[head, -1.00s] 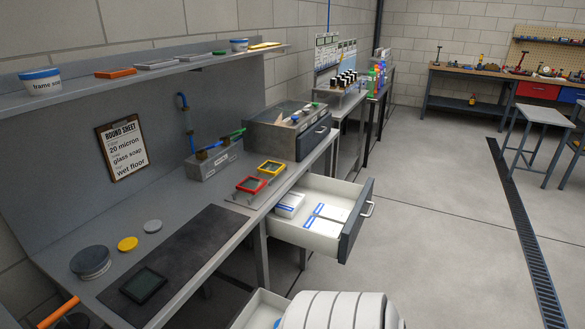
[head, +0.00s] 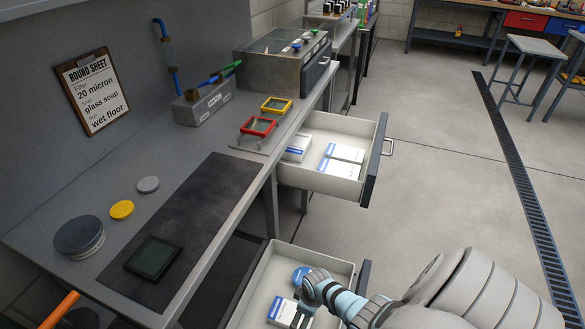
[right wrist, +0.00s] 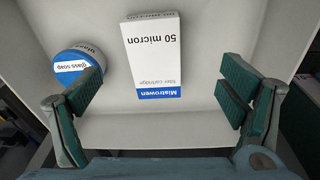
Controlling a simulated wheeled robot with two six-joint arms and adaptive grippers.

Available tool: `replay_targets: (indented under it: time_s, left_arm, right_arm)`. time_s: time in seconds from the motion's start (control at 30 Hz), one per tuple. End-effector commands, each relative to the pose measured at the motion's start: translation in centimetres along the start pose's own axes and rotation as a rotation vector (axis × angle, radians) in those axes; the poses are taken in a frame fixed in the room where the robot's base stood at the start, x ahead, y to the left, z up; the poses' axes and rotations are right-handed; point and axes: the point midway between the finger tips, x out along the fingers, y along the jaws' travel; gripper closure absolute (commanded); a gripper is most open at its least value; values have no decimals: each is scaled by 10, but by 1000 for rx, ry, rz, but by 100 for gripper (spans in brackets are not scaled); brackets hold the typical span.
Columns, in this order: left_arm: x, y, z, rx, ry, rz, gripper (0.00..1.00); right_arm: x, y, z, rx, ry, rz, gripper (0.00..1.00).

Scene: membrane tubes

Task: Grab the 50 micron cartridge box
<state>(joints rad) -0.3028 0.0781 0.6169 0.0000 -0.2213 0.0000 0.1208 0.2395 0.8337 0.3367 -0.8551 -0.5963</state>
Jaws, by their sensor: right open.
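The 50 micron cartridge box (right wrist: 154,55) is white with a blue end band. In the right wrist view it lies in the drawer, ahead of and between the open fingers of my right gripper (right wrist: 160,103), with nothing held. In the head view the box (head: 282,312) shows in the lower open drawer (head: 258,283), partly hidden by my right gripper (head: 301,314). A round tub labelled glass soap (right wrist: 78,66) sits beside the box, near the left finger in the right wrist view. My left gripper is not in view.
A second open drawer (head: 359,160) further back holds several white and blue boxes (head: 342,160).

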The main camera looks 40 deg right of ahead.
Motion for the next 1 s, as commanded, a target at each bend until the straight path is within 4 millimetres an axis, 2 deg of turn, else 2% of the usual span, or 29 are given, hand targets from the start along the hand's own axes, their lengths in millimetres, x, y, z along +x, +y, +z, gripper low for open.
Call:
replay_targets:
  time_s: [0.03,0.1,0.13,0.33,0.4,0.57,0.77,0.83,1.0]
  left_arm:
    - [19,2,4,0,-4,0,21]
    - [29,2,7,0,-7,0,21]
    - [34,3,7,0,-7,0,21]
    - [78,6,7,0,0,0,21]
    - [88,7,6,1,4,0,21]
    - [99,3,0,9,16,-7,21]
    - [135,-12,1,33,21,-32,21]
    - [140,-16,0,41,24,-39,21]
    - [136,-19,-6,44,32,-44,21]
  right_arm:
    - [4,13,-22,-44,19,-18,6]
    - [1,19,-38,-90,29,-43,6]
    - [5,19,-40,-97,30,-49,6]
    - [60,15,-40,-99,28,-51,6]
    - [73,15,-42,-99,29,-49,6]
    - [86,12,-43,-102,29,-50,6]
    - [126,8,-44,-101,29,-49,6]
    - [132,7,-44,-101,28,-49,6]
    - [128,7,-44,-101,28,-49,6]
